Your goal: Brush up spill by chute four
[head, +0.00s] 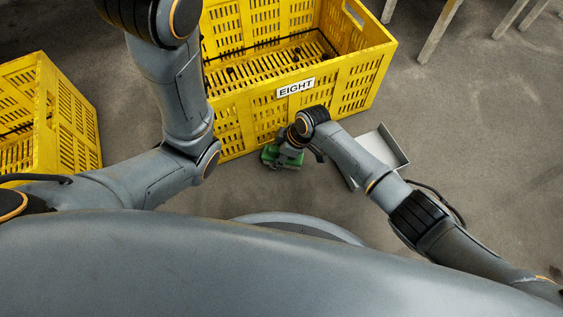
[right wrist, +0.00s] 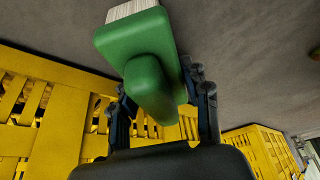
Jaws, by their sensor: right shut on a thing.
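A green hand brush (head: 270,157) with pale bristles is held low, close to the front of the yellow crate marked EIGHT. My right gripper (head: 288,146) is shut on it; in the right wrist view the fingers (right wrist: 160,95) close on either side of the green handle (right wrist: 150,85), with bristles (right wrist: 130,9) at the far end. A light grey dustpan (head: 392,148) lies on the floor, partly behind my right forearm. My left arm reaches up past the top edge, so its gripper is out of view. I see no spill and no chute marked four.
The yellow crate marked EIGHT (head: 345,75) stands directly ahead, with a few small dark lumps (head: 296,55) inside. Another yellow crate (head: 85,125) stands at the left. Pale legs (head: 440,30) stand at the upper right. The concrete floor at the right (head: 490,130) is clear.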

